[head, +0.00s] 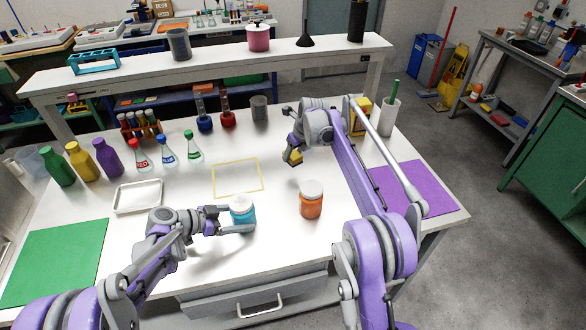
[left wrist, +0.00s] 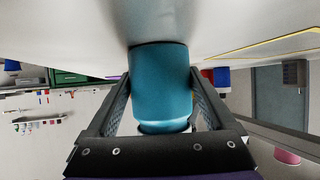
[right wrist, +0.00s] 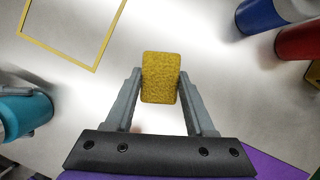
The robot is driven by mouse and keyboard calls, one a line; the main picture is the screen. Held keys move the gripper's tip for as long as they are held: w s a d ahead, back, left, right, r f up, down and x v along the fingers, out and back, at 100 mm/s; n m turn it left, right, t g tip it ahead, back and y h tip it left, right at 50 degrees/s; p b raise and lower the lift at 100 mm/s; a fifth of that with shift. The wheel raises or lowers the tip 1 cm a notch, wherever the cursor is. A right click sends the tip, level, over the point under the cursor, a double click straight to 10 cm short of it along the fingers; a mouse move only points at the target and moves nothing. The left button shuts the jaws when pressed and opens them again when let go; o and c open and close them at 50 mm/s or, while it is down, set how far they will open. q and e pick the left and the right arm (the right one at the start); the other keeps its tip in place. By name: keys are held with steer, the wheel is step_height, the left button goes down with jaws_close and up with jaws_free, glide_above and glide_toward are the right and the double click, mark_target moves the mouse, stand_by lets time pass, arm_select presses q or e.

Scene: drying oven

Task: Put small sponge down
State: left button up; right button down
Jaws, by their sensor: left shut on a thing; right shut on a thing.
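The small yellow sponge (right wrist: 161,78) is held between the fingers of my right gripper (right wrist: 160,95) in the right wrist view. In the head view the sponge (head: 295,157) is at the tip of my right gripper (head: 292,150), to the right of the yellow outlined rectangle (head: 262,178). I cannot tell whether it touches the table. My left gripper (head: 226,219) is shut on a blue jar (head: 242,214) with a white lid, near the table's front. The jar (left wrist: 160,85) fills the middle of the left wrist view.
An orange jar (head: 311,203) stands right of the blue jar. A purple mat (head: 425,190) lies at the right, a green mat (head: 55,260) at the left. A white tray (head: 138,196), flasks and bottles stand at the left. The outlined rectangle is empty.

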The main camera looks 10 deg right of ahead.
mark_target(293, 174)
steer(key=shift+f, duration=2.95)
steer(key=shift+f, duration=0.1)
steer(key=shift+c, duration=1.3)
jaws_free()
